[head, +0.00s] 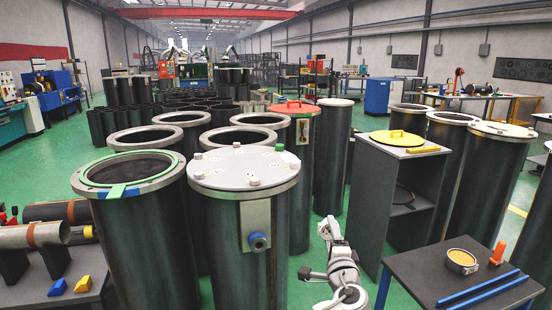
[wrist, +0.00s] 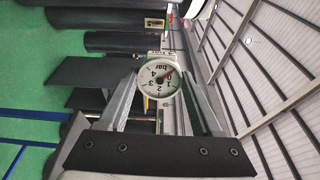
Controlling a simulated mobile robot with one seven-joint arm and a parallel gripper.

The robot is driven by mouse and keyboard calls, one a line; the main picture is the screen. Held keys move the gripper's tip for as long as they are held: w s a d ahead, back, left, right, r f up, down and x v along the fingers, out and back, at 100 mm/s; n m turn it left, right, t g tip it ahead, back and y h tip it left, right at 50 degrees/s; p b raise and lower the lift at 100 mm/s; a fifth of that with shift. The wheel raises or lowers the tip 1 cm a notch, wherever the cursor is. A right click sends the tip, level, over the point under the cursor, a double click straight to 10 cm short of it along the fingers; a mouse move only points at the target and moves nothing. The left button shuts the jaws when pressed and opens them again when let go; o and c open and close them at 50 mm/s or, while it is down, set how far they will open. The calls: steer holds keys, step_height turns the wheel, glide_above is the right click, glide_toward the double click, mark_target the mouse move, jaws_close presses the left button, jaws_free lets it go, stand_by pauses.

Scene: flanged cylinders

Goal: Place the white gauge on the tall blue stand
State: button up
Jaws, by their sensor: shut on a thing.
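The white gauge (wrist: 160,77) is a round dial marked "bar" with a red needle. In the wrist view it sits between the fingertips of my gripper (wrist: 161,84), which is shut on it. The dial faces the wrist camera and looks turned in the picture. In the head view my arm shows at the bottom centre, but I cannot make out the gauge there. I cannot pick out a tall blue stand for certain in either view. A blue round fitting (head: 258,242) is on a grey bracket on the front lidded cylinder (head: 245,168).
An open cylinder with a green ring (head: 130,172) stands at the left. A dark open-fronted cabinet (head: 400,190) with a yellow lid on top is right of my arm. A dark table (head: 460,285) holds blue bars and a round orange-rimmed part. Green floor shows between them.

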steer(key=m+p, duration=0.3)
steer(key=m, duration=0.9)
steer(key=shift+m, duration=0.3)
steer(key=m+p, duration=0.1)
steer(key=m, duration=0.4)
